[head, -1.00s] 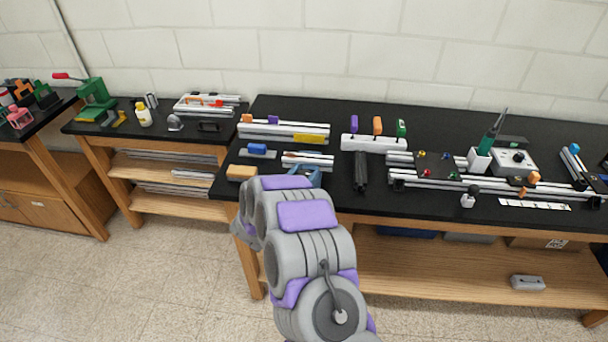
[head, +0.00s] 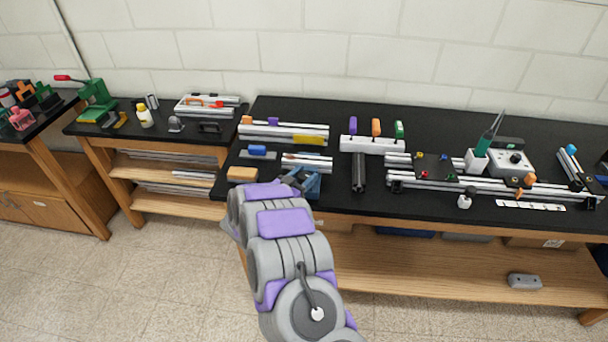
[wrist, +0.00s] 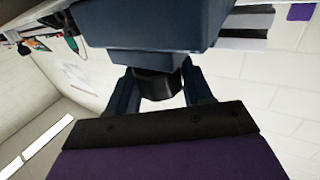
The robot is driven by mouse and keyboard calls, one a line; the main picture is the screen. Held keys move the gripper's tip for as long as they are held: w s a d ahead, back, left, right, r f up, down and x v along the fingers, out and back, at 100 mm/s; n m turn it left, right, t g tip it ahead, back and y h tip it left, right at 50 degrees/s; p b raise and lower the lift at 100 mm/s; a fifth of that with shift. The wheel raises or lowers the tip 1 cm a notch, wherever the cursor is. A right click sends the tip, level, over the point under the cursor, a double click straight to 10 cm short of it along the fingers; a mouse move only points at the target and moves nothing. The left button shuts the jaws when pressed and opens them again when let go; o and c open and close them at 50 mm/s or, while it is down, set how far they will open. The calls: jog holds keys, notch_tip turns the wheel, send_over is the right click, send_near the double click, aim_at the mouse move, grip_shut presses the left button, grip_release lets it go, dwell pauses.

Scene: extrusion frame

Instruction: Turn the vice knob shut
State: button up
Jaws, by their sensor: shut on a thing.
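The blue vice (head: 312,186) stands at the front edge of the black bench, partly hidden behind my arm in the head view. In the wrist view its dark blue body (wrist: 150,28) fills the top middle. The black round vice knob (wrist: 156,84) sticks out below that body. My gripper (wrist: 160,92) has one finger on each side of the knob and is shut on it. In the head view my gripper (head: 290,182) is at the near side of the vice, small and mostly hidden by my forearm.
Aluminium extrusions (head: 307,163) lie just behind the vice. An orange-tan block (head: 242,174) lies to its left. A dark bar (head: 359,172) lies to its right. A white rack (head: 372,145) with coloured handles stands behind. The floor left of the bench is clear.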

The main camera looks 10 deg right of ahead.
jog(key=o, duration=0.9)
jog(key=shift+a, duration=0.15)
jog(key=shift+o, duration=0.2)
jog(key=p+v, duration=0.2)
jog(key=v, duration=1.5)
jog(key=shift+a, duration=0.2)
jog(key=shift+s, duration=0.1)
